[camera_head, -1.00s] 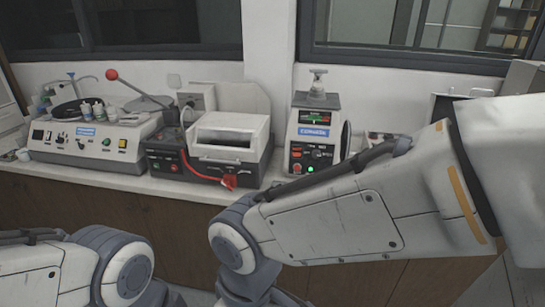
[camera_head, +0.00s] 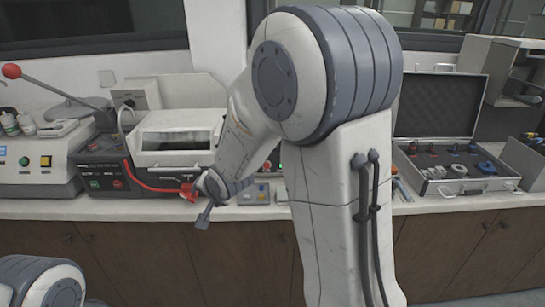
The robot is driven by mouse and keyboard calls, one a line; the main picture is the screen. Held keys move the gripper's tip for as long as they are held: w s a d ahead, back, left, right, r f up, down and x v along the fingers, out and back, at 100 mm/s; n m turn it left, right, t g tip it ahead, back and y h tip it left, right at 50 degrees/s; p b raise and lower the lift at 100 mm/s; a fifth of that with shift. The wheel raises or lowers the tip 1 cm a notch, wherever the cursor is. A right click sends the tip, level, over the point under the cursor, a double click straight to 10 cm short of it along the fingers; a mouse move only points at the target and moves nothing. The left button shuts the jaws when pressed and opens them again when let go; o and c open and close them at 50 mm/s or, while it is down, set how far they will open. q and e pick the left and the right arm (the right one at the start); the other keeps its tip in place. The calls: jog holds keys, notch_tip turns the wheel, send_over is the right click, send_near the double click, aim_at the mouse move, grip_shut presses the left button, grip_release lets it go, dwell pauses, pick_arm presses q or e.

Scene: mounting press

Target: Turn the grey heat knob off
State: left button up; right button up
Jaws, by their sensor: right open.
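My right gripper (camera_head: 212,206) is out over the bench front, its dark fingers apart with nothing between them. It is just in front of the red end (camera_head: 188,192) of a hose or cable on a white-lidded machine (camera_head: 178,140). My raised right arm covers the middle of the view. It hides nearly all of the machine with the small screen and blue label, apart from a sliver of its front with a red spot (camera_head: 267,165). I cannot make out a grey heat knob. Of my left arm only a link shows at the lower left; its gripper is out of view.
A grey-white console (camera_head: 35,165) with buttons stands at the left, under a red-balled lever (camera_head: 12,71). An open case (camera_head: 440,105) with small parts lies at the right. A small grey box (camera_head: 253,194) sits near the bench's front edge.

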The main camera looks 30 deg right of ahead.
jog(key=w+d+f+m+t+h+b, duration=0.1)
jog(key=w+d+f+m+t, duration=0.2)
jog(key=d, duration=0.4)
jog(key=w+d+f+m+t+h+b, duration=0.1)
jog(key=w+d+m+b, duration=0.15)
jog(key=d+m, duration=0.4)
jog(key=s+d+f+m+t+h+b, duration=0.1)
jog(key=s+d+m+t+h+b, duration=0.2)
jog(key=d+m, duration=1.05)
pick_arm(q)
notch_tip(320, 180, down, 5)
jog(key=p, duration=0.2)
jog(key=shift+s+p, duration=0.1)
jog(key=shift+p, duration=0.25)
pick_arm(e)
jog(key=w+d+n+t, duration=0.1)
jog(key=w+d+n, duration=0.3)
jog(key=w+d, duration=0.4)
jog(key=shift+w+d+n+h, duration=0.3)
jog(key=shift+w+n, duration=0.1)
jog(key=shift+w, duration=0.85)
grip_shut()
